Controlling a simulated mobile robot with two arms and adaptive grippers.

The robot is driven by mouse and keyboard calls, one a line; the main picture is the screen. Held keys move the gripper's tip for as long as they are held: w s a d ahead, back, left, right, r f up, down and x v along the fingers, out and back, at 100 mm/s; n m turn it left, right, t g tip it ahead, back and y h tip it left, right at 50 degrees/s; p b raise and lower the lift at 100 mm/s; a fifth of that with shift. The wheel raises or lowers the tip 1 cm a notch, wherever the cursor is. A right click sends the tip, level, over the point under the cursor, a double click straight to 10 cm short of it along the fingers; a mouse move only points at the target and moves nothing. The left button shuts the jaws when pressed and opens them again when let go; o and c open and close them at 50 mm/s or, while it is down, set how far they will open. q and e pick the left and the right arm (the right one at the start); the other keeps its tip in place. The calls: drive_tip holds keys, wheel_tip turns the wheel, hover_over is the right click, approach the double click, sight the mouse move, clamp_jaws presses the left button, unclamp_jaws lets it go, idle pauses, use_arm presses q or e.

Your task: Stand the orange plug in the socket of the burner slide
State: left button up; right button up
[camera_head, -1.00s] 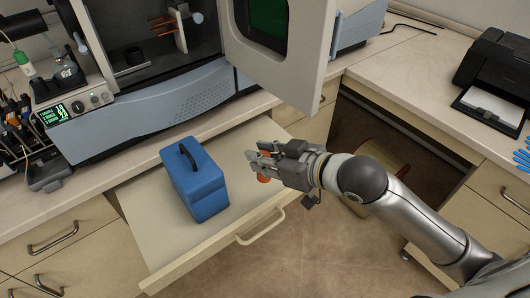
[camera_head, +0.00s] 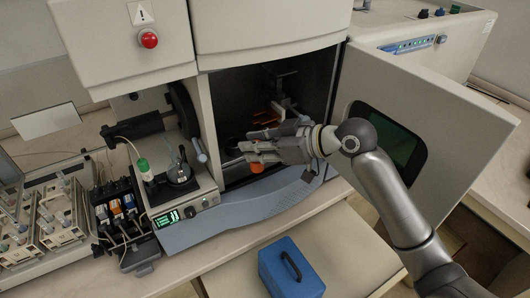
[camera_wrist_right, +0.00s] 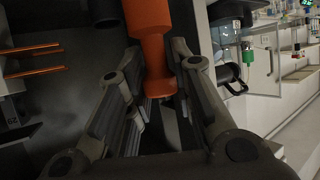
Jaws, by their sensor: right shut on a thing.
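The orange plug (camera_head: 257,168) is held in my right gripper (camera_head: 245,152), its lower end showing below the fingers. In the wrist view the orange plug (camera_wrist_right: 150,40) stands between the two fingers (camera_wrist_right: 152,80), with a wider part towards the top edge. The gripper is at the mouth of the open dark chamber (camera_head: 235,100) of the spectrometer. I cannot make out the burner slide's socket; the gripper and arm cover part of the chamber floor. My left gripper is not in view.
Orange rods (camera_head: 266,112) stick out inside the chamber, close behind the gripper. A glass vessel (camera_head: 179,172) is left of the opening.

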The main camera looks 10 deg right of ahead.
drive_tip(key=shift+w+a+r, duration=0.1)
drive_tip(key=shift+r, duration=0.1)
drive_tip(key=shift+w, duration=0.2)
use_arm(q)
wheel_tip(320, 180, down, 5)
drive_tip(key=b, duration=0.4)
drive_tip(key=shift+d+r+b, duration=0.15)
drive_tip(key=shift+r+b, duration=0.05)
drive_tip(key=shift+b, duration=0.2)
use_arm(e)
drive_tip(key=w+a+f, duration=0.1)
drive_tip(key=w+a, duration=0.4)
drive_tip(key=w, duration=0.7)
drive_tip(key=shift+f, duration=0.35)
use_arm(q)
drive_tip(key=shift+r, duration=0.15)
use_arm(e)
drive_tip(key=shift+d, duration=0.1)
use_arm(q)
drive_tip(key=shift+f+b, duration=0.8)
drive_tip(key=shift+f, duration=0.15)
use_arm(e)
drive_tip(key=shift+f, duration=1.5)
drive_tip(key=o, duration=1)
